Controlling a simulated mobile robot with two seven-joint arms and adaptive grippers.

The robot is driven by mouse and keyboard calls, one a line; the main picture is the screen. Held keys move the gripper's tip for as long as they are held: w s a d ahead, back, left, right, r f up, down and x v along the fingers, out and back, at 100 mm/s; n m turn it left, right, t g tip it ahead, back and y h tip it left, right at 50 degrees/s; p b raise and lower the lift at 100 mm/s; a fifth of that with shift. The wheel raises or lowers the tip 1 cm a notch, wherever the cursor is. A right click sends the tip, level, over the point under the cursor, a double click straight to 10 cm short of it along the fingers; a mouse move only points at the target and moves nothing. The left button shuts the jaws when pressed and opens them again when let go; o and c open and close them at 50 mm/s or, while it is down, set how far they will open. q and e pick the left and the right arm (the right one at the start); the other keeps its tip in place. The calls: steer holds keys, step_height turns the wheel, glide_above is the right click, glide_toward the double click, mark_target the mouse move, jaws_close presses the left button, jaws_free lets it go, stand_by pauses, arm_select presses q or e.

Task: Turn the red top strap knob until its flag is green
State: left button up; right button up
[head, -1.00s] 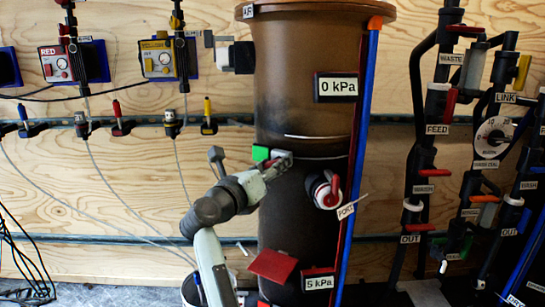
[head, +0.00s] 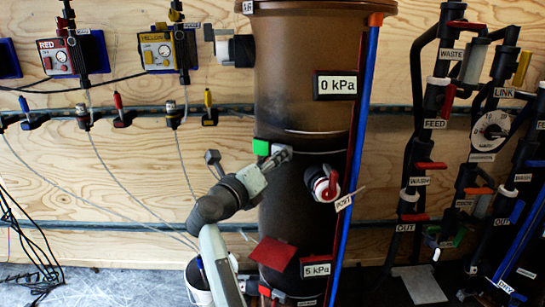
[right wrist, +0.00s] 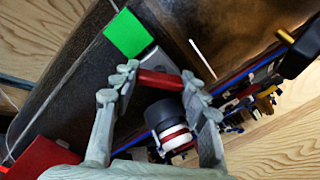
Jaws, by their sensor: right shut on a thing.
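The top strap knob (right wrist: 160,80) is a small red bar between the fingertips of my right gripper (right wrist: 162,88) in the right wrist view. The gripper is shut on it. In the head view my right gripper (head: 282,154) reaches the upper strap of the brown column (head: 300,100), and its fingers hide the knob there. A green flag (head: 262,147) stands just left of the fingertips. It also shows bright green in the right wrist view (right wrist: 126,33). A red flag (head: 272,252) sits lower on the column, near the lower strap. My left gripper is not in view.
A red-and-white valve handle (head: 325,184) with a PORT tag juts out right of the gripper. A 0 kPa sign (head: 337,85) is above and a 5 kPa sign (head: 316,267) below. Dark pipes with valves (head: 430,165) stand at right. A white bucket (head: 198,283) is below.

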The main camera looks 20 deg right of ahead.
stand_by(0.4)
steer(key=o, duration=1.2)
step_height(320, 180, up, 10)
steer(key=shift+f, duration=0.1)
